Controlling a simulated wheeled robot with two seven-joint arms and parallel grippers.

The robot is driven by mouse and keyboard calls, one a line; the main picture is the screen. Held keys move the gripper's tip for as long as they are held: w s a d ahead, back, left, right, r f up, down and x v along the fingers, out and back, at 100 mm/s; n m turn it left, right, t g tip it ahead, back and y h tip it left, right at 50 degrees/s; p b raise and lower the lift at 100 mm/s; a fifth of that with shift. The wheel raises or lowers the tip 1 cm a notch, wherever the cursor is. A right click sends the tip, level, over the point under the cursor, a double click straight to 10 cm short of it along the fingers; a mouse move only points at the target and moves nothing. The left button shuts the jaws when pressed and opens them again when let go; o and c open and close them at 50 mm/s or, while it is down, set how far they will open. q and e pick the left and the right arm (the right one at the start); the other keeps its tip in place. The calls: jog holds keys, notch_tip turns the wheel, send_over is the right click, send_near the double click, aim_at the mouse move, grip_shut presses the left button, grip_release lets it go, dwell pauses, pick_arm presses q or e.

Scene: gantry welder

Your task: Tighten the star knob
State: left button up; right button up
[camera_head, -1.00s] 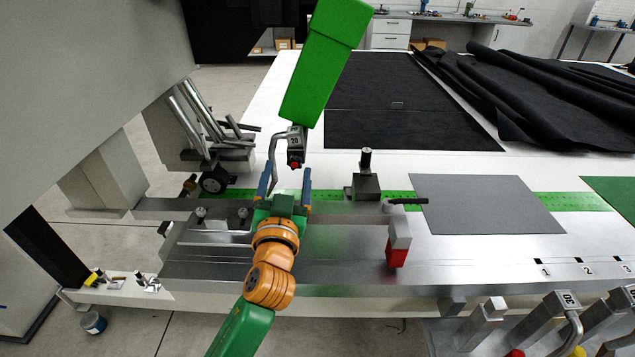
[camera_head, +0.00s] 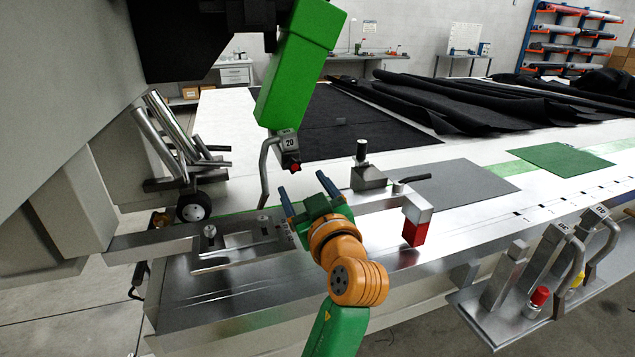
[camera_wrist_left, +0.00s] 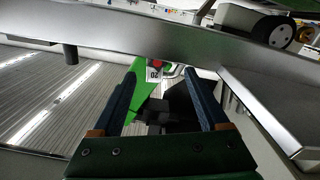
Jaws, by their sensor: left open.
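My left gripper (camera_head: 304,187) is open and empty, with blue fingers. It is just below and right of a nozzle (camera_head: 288,150) labelled 20 with a red tip, under a green housing (camera_head: 300,70). In the left wrist view the two fingers (camera_wrist_left: 161,76) are spread apart, with the green and red nozzle part (camera_wrist_left: 153,72) beyond them. I cannot make out a clear star knob. My right gripper is not in view.
A bent metal rod (camera_head: 264,175) hangs beside the nozzle, left of the gripper. A rack (camera_head: 500,315) with several nozzles stands at the front right. A grey sheet (camera_head: 465,178) lies on the table.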

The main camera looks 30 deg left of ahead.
aim_at(295, 169)
pick_arm(q)
jog(key=shift+w+a+r, duration=0.15)
jog(key=shift+w+a, duration=0.05)
jog(key=shift+w, duration=0.1)
jog(key=p+x, duration=0.2)
jog(key=x, duration=0.4)
jog(key=shift+w, duration=0.1)
jog(key=shift+w+a, duration=0.1)
jog(key=shift+a, duration=0.05)
jog(key=shift+c, duration=1.3)
grip_shut()
